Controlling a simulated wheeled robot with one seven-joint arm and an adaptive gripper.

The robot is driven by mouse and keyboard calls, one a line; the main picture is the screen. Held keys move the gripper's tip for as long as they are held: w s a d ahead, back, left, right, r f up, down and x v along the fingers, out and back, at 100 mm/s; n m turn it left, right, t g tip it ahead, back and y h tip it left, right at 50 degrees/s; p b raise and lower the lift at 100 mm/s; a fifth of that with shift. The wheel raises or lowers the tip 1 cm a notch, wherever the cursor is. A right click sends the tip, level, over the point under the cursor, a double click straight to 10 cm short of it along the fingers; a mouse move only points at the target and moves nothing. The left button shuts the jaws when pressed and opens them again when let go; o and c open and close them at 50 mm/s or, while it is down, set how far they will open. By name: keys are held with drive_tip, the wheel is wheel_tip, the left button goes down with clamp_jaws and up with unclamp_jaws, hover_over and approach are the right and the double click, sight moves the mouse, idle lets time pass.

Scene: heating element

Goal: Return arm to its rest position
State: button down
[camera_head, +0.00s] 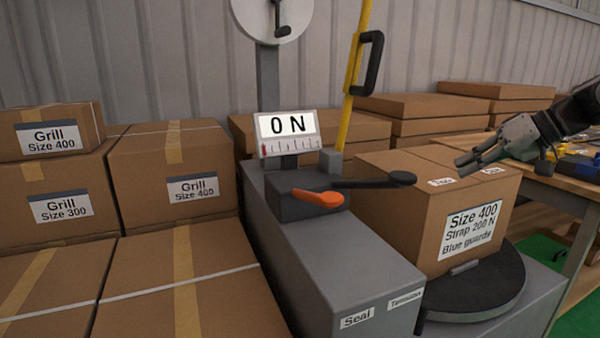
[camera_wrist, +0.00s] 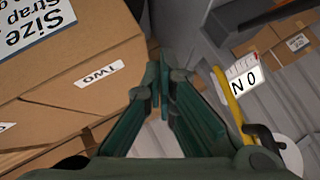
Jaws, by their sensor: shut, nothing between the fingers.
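My gripper (camera_head: 468,163) is at the right in the head view, just above the top of the labelled carton. Its fingers are shut and empty. In the wrist view my gripper (camera_wrist: 162,72) shows its green fingers close together, pointing away from the camera. The carton (camera_head: 395,215) has a label reading "Size 400, Strap 200 N, Blue guards" and stands on a round black turntable (camera_head: 480,298). Its top also shows in the wrist view (camera_wrist: 65,95), left of the fingers. I cannot tell if the fingers touch the carton.
A grey machine (camera_head: 310,245) has an orange lever (camera_head: 318,199), a black lever (camera_head: 375,181) and a display (camera_head: 287,134) reading "0 N". A yellow upright (camera_head: 352,90) rises behind it. Cartons (camera_head: 170,190) marked Grill fill the left. A workbench (camera_head: 540,183) stands at right.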

drive_tip(key=s+a+f+g+h, duration=0.3)
drive_tip(key=s+a+g+h, duration=0.15)
drive_tip(key=s+a, duration=1.55)
drive_tip(key=s+d+f+m+g+h, duration=0.1)
drive_tip(key=s+f, duration=0.3)
drive_tip(key=s, duration=0.8)
drive_tip(key=s+f+m+g+h, duration=0.15)
drive_tip(key=s+f, duration=0.25)
drive_tip(key=s, duration=0.7)
wheel_tip(320, 180, up, 32)
drive_tip(key=d+t+p, duration=0.1)
drive_tip(key=t+p, duration=0.3)
drive_tip(key=p, duration=2.7)
drive_tip(key=shift+s+r+n+t, duration=0.15)
drive_tip(key=shift+r+n+t, duration=0.05)
drive_tip(key=shift+n+t, duration=0.15)
drive_tip(key=c, duration=2.3)
unclamp_jaws()
